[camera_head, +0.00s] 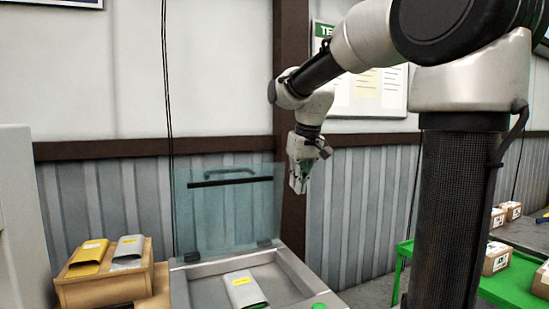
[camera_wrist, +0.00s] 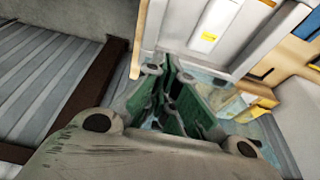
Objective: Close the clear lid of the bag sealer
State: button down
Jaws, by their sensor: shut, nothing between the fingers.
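The bag sealer (camera_head: 298,278) stands at the bottom of the head view, and its body shows at the top of the wrist view (camera_wrist: 212,64). Its clear lid (camera_head: 235,212) stands open, nearly upright at the back hinges, with a dark bar and a handle near its top edge. A grey pouch with a yellow label (camera_head: 243,289) lies in the sealer's tray; it also shows in the wrist view (camera_wrist: 212,20). My gripper (camera_head: 298,187) is shut and empty, to the right of the lid at about its upper half. In the wrist view its green-padded fingers (camera_wrist: 175,78) point toward the sealer.
A green table (camera_head: 512,281) with small boxes is at the right. A brown post (camera_head: 292,120) and corrugated wall are behind. A green button (camera_head: 319,306) sits at the sealer's front right.

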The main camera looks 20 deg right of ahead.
jog(key=shift+t, duration=0.7)
jog(key=w+r, duration=0.2)
jog(key=w, duration=0.2)
jog(key=w+r, duration=0.3)
jog(key=w, duration=0.2)
jog(key=w+r, duration=0.3)
jog(key=w, duration=0.1)
jog(key=shift+w+r, duration=0.2)
jog(key=shift+w, duration=0.2)
notch_tip(320, 180, up, 7)
jog(key=w+t, duration=0.1)
jog(key=x, duration=1.1)
jog(key=s, duration=0.4)
jog(key=shift+s+f, duration=0.1)
jog(key=shift+s, duration=0.1)
jog(key=shift+s, duration=0.1)
